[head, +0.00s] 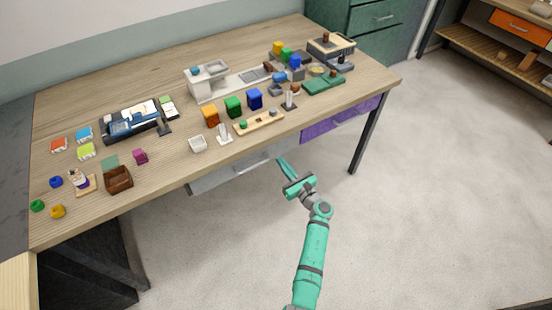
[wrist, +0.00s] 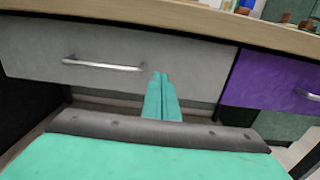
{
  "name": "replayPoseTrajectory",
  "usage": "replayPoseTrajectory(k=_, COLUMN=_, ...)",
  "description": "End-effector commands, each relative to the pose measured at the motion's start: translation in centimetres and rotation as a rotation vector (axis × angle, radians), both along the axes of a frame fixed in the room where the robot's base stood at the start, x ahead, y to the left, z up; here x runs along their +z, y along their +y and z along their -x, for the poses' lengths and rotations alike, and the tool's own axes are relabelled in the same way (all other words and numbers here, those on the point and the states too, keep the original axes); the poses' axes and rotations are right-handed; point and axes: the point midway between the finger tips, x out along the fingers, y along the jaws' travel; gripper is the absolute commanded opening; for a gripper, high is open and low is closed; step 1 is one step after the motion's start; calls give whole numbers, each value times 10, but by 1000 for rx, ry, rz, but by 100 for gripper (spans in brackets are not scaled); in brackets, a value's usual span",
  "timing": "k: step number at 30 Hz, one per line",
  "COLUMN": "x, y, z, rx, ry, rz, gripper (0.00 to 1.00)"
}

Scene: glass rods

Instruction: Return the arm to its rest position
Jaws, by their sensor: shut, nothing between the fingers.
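My teal gripper (head: 283,161) is in front of the long wooden table (head: 330,102), near its front edge and above the floor. In the wrist view its two fingers (wrist: 159,76) lie together, shut with nothing between them. Behind them is a grey drawer front (wrist: 200,65) with a metal handle (wrist: 104,66). My teal arm (head: 314,255) reaches up from the bottom of the head view.
A purple drawer (head: 325,125) is right of the grey one (head: 235,172). On the table are a wooden rack (head: 258,124), a white bowl (head: 198,144), a brown box (head: 118,180), and several coloured blocks and small items. The pale floor (head: 420,215) on the right is clear.

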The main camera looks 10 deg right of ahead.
Motion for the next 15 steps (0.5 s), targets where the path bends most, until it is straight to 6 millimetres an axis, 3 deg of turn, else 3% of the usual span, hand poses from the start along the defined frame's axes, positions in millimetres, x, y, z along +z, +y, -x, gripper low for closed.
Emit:
replayPoseTrajectory(k=6, x=-1, y=-17, z=42, rx=2, ry=1, rz=-2, gripper=0)
replayPoseTrajectory(k=15, x=-2, y=-30, z=73, rx=6, ry=1, rz=-3, gripper=0)
